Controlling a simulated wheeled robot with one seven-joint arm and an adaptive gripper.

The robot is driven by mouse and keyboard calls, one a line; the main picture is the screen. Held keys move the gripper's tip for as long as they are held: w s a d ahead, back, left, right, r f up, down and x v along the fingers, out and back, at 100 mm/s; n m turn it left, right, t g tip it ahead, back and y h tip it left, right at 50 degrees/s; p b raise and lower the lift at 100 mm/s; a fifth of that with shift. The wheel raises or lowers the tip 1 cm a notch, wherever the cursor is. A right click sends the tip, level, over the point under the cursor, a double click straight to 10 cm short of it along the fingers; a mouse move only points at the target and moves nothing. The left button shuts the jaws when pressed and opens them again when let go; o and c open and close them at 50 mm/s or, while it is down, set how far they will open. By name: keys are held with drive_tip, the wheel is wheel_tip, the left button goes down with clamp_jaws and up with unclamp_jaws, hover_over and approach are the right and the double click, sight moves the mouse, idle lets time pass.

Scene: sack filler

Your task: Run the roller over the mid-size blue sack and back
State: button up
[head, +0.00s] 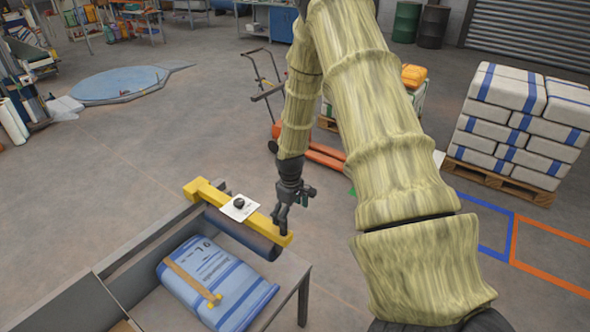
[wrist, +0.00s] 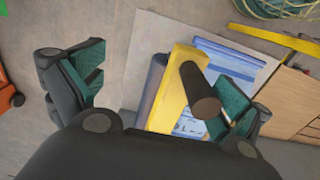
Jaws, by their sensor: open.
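The roller is a dark blue-grey cylinder (head: 243,235) under a yellow bar (head: 222,203), lying across the far end of a grey-walled bench. The blue and white sack (head: 232,284) lies flat on the bench, on the near side of the roller. My gripper (head: 283,226) is over the right end of the yellow bar, fingers pointing down. In the wrist view my gripper (wrist: 165,92) is open, and a dark brown peg (wrist: 201,88) stands up from the yellow bar (wrist: 170,95) between the fingers, closer to the right finger. I cannot tell whether a finger touches it.
A yellow-tipped wooden stick (head: 190,280) lies across the sack. A white card with a black knob (head: 239,207) sits on the bar. The bench's grey side wall (head: 150,240) rises at left. A pallet of stacked sacks (head: 515,130) stands at right; an orange pallet truck (head: 322,155) is behind.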

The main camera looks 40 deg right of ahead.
drive_tip(key=w+d, duration=0.1)
drive_tip(key=d, duration=0.7)
drive_tip(key=a+r+p, duration=0.1)
drive_tip(key=a+r, duration=0.3)
drive_tip(key=r, duration=0.5)
drive_tip(key=shift+s+a, duration=0.2)
drive_tip(key=shift+a, duration=0.05)
idle(1.3)
idle(0.5)
